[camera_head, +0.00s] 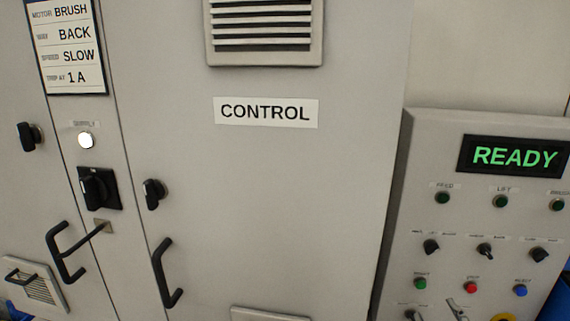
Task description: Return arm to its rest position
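Neither of my grippers shows in the head view, and no part of my arms can be made out for certain. A grey cabinet with a CONTROL label (266,112) fills the middle of the view. To its right stands a control panel whose display (513,157) reads READY in green. On the left, a sign (68,45) reads motor BRUSH, way BACK, speed SLOW, trip at 1 A. Below it are a lit white lamp (86,140) and a black rotary switch (97,188).
Black door handles (166,273) and (66,254) stick out from the cabinet fronts. A louvred vent (264,30) is above the label. The panel carries dark lamps, black knobs and green, red (471,287) and blue buttons. Blue shapes show at both lower corners.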

